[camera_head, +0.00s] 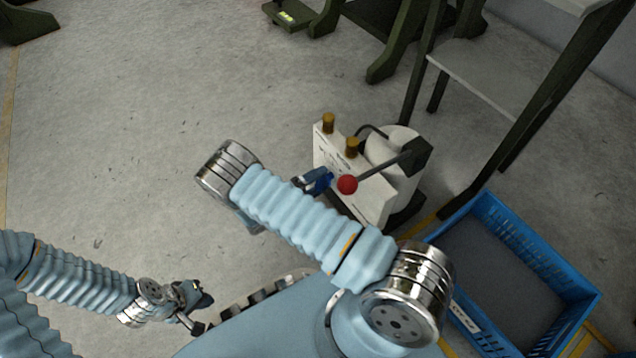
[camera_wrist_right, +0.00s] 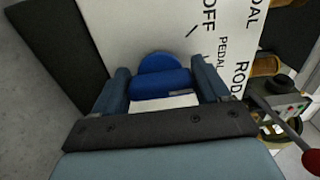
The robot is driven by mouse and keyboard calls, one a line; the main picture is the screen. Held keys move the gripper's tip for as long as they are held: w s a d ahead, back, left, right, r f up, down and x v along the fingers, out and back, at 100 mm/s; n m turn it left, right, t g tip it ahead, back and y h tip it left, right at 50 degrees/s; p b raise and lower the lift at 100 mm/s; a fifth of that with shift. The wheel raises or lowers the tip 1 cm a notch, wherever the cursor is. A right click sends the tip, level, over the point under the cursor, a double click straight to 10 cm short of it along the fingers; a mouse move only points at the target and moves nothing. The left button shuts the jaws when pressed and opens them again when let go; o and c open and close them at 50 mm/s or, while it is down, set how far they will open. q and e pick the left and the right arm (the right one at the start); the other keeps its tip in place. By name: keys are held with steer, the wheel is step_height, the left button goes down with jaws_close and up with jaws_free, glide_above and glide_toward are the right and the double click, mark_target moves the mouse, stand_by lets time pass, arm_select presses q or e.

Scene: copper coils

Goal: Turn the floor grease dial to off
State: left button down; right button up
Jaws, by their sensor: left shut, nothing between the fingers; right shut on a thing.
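The grease unit (camera_head: 357,200) stands on the floor right of centre, with a white front panel, brass fittings on top and a red-knobbed lever. In the right wrist view its panel (camera_wrist_right: 140,28) shows the lettering OFF, PEDAL and ROD. The blue dial (camera_wrist_right: 165,80) sits on this panel between the fingers of my right gripper (camera_wrist_right: 170,92), which is shut on it. In the head view my right gripper (camera_head: 316,181) is at the panel, partly hidden by my arm. My left gripper (camera_head: 192,300) is shut and empty at lower left, away from the unit.
The red-knobbed lever (camera_head: 347,184) juts out close to my right gripper. A blue crate (camera_head: 565,272) lies right of the unit. Dark green metal legs (camera_head: 395,45) stand behind. The floor (camera_head: 110,130) at left is clear.

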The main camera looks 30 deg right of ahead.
steer(key=n, duration=0.3)
steer(key=shift+f+n+b, duration=0.15)
steer(key=shift+n+b, duration=0.15)
steer(key=shift+b, duration=0.05)
steer(key=shift+n, duration=1.9)
steer(key=o, duration=1)
steer(key=shift+c, duration=0.2)
steer(key=s+a, duration=0.1)
steer(key=a, duration=1.3)
